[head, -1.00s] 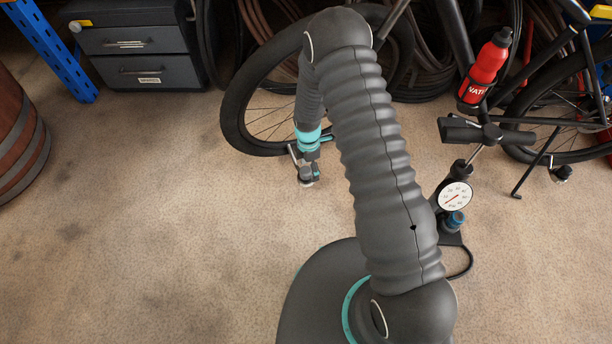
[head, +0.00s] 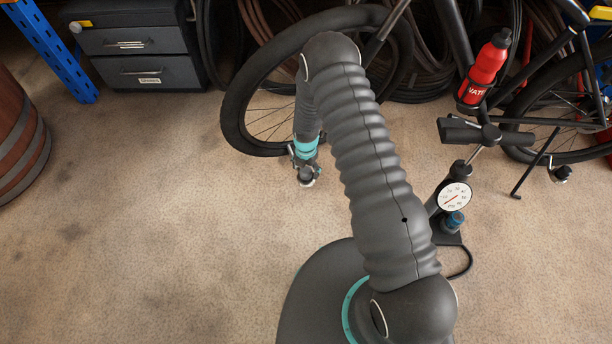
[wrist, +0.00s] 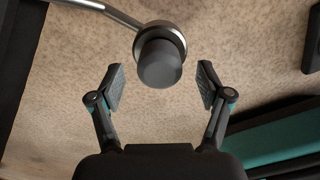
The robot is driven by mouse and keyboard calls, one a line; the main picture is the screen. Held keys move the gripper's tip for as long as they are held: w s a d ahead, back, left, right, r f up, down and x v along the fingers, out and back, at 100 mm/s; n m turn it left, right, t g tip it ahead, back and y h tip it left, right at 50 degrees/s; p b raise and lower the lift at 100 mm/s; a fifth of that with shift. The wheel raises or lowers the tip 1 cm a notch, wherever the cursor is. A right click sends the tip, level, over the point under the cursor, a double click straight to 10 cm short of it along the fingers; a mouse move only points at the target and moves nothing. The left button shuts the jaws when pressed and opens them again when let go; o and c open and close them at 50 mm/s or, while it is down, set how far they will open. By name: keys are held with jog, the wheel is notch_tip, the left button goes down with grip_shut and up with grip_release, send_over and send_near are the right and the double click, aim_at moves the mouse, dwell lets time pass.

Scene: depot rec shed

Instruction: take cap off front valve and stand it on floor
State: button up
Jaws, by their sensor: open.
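A dark grey cylindrical cap (wrist: 159,64) sits on a round silver fitting (wrist: 172,34) at the end of a bent metal tube (wrist: 112,13) in the wrist view. My gripper (wrist: 160,85) is open, with one finger on each side of the cap and a gap on both sides. Nothing is held. In the head view my gripper (head: 306,172) is low over the floor just in front of the bicycle's front wheel (head: 232,115). The fitting shows there as a small pale disc (head: 307,182); the cap is too small to make out.
A floor pump with a gauge (head: 455,196) stands to the right. The bicycle carries a red bottle (head: 485,68). A drawer cabinet (head: 145,65) and a barrel (head: 18,140) are at left. The floor (head: 150,220) at left and front is clear.

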jog(key=shift+f, duration=1.05)
jog(key=c, duration=1.2)
jog(key=shift+c, duration=0.2)
jog(key=shift+r, duration=0.1)
